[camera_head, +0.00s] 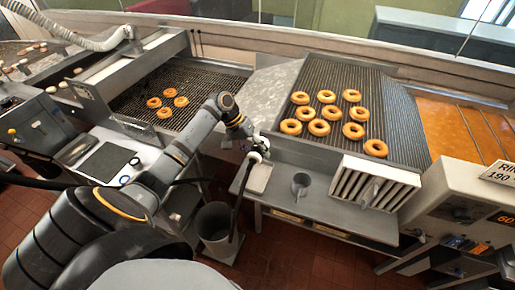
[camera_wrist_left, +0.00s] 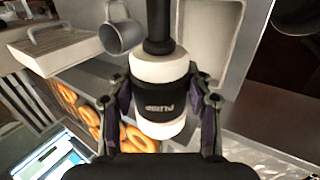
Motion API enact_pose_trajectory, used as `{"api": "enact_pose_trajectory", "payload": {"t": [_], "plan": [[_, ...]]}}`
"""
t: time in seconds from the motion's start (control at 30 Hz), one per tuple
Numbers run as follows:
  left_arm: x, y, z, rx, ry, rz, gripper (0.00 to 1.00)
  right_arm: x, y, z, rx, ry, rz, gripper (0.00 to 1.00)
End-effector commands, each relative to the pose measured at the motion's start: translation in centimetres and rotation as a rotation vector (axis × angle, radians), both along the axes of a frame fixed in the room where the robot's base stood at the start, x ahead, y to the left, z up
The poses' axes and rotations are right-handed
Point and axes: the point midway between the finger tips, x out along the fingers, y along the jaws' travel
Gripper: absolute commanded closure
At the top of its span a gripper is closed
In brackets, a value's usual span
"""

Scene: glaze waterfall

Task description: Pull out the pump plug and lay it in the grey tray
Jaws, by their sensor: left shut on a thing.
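My left gripper (camera_head: 256,149) is shut on the pump plug (camera_wrist_left: 160,92), a white cylinder with a black band whose lettering shows upside down in the left wrist view. The fingers of my left gripper (camera_wrist_left: 161,112) close on both sides of it. A thick black cable leaves the plug's end. In the head view the plug (camera_head: 254,157) is small and partly hidden by the gripper, and the cable hangs down. The grey tray (camera_head: 259,179) lies just below the plug on the steel shelf. It also shows in the left wrist view (camera_wrist_left: 205,60), and it looks empty.
A grey mug (camera_head: 300,184) and a slatted white block (camera_head: 372,184) stand right of the tray. Doughnuts lie on the mesh racks behind. A grey bin (camera_head: 216,228) stands on the floor below the shelf's left end. Shelf space between tray and mug is clear.

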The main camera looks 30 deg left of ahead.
Motion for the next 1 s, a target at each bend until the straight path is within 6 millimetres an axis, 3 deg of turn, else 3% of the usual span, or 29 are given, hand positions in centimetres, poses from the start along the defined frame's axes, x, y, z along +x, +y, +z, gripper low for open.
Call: {"api": "enact_pose_trajectory", "payload": {"t": [0.27, 0.4, 0.7, 1.0], "plan": [[0.0, 0.0, -3.5, -0.001, 0.003, 0.001, 1.0, 1.9, 0.0, 0.2, 0.0, -0.029, 0.001, 0.6], [0.0, 0.0, -6.2, 0.0, 0.0, -0.001, 1.0, 1.9, 0.0, -1.9, 0.0, -0.028, 0.001, 0.6], [0.0, 0.0, -10.1, 0.001, -0.001, -0.002, 1.0, 1.3, 0.3, -6.2, 0.004, -0.02, 0.0, 0.6], [0.0, 0.0, -11.3, 0.001, -0.001, -0.002, 1.0, 1.3, 0.6, -7.7, 0.008, -0.019, -0.002, 0.6]]}}
